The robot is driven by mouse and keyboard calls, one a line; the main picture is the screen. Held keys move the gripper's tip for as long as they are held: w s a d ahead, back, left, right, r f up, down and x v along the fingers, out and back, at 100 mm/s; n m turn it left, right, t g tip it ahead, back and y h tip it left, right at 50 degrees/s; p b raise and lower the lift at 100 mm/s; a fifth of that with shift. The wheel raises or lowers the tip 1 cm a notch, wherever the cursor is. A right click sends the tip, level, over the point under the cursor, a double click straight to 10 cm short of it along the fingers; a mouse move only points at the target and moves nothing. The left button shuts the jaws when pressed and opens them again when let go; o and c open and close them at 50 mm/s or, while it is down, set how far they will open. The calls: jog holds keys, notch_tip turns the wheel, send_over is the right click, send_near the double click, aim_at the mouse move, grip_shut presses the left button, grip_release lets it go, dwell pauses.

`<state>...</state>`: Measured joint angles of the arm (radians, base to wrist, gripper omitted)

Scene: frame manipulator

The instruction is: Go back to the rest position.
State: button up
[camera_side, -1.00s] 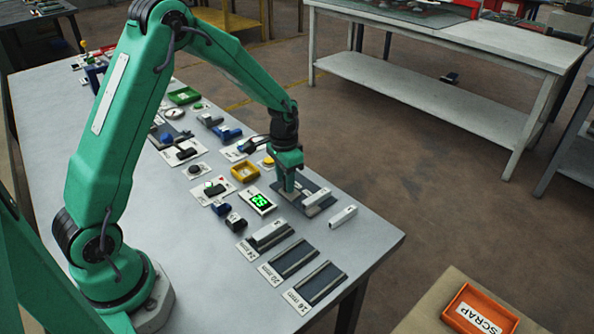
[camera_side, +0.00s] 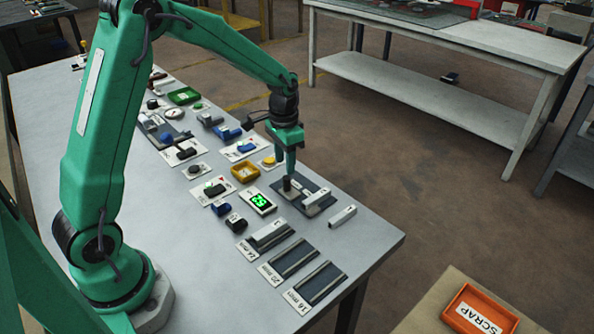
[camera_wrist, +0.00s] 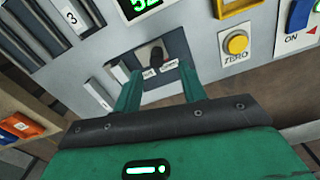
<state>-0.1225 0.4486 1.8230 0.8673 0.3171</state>
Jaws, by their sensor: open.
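My gripper (camera_side: 284,166) is open and empty, in the air above a dark plate (camera_side: 298,202) near the table's far edge. A short dark upright post (camera_side: 286,184) stands on the plate just below the fingertips, apart from them. A light grey block (camera_side: 317,205) lies on the same plate to the right of the post. In the wrist view my two green fingers (camera_wrist: 160,74) are spread, and the dark post (camera_wrist: 157,54) shows between and beyond them.
A green-lit display (camera_side: 259,201) and a yellow tray (camera_side: 245,172) lie left of the plate. A loose pale bar (camera_side: 343,215) lies to its right. Grey slotted holders (camera_side: 292,259) are in front. An orange scrap tray (camera_side: 455,299) stands on a separate surface. The air above is clear.

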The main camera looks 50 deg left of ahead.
jog(key=shift+r, duration=0.7)
jog(key=shift+s+d+r, duration=0.1)
jog(key=shift+s+r, duration=0.1)
jog(key=shift+r, duration=0.35)
jog(key=s+d+r+n+t, duration=0.1)
jog(key=s+d+r+t, duration=0.2)
jog(key=s+r, duration=0.75)
jog(key=s+d+r+n+t, duration=0.1)
jog(key=s+d+r+t, duration=0.1)
jog(key=s, duration=0.9)
jog(key=shift+s+d+r+t, duration=0.15)
jog(key=shift+s+r+t, duration=0.15)
jog(key=shift+r, duration=0.35)
jog(key=shift+o, duration=0.3)
jog(key=shift+w, duration=0.15)
